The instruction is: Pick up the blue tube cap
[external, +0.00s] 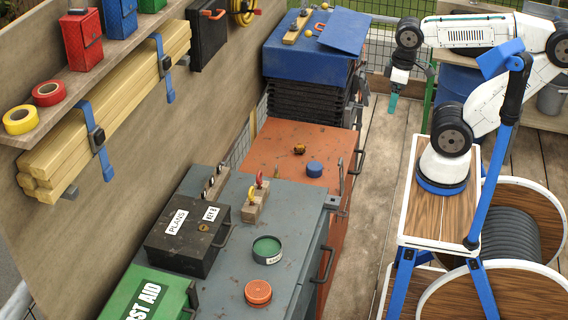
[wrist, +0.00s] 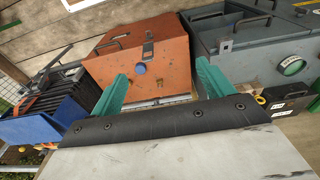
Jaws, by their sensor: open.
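The blue tube cap (external: 314,169) is a small round blue piece on top of the orange-red cabinet (external: 268,147). In the wrist view the blue cap (wrist: 140,69) shows on the orange cabinet (wrist: 172,75), between the two fingertips in the picture but well beyond them. My gripper (external: 392,103) hangs to the right of the cabinet in the external view, above the wooden floor and apart from the cap. Its teal fingers (wrist: 163,85) are spread open with nothing between them.
A grey cabinet (external: 284,240) bears an orange cap (external: 258,292), a green round container (external: 266,250) and a black box (external: 187,234). A blue chest (external: 300,65) stands on black stacked crates (external: 305,100). A small brown-yellow item (external: 299,149) lies near the blue cap.

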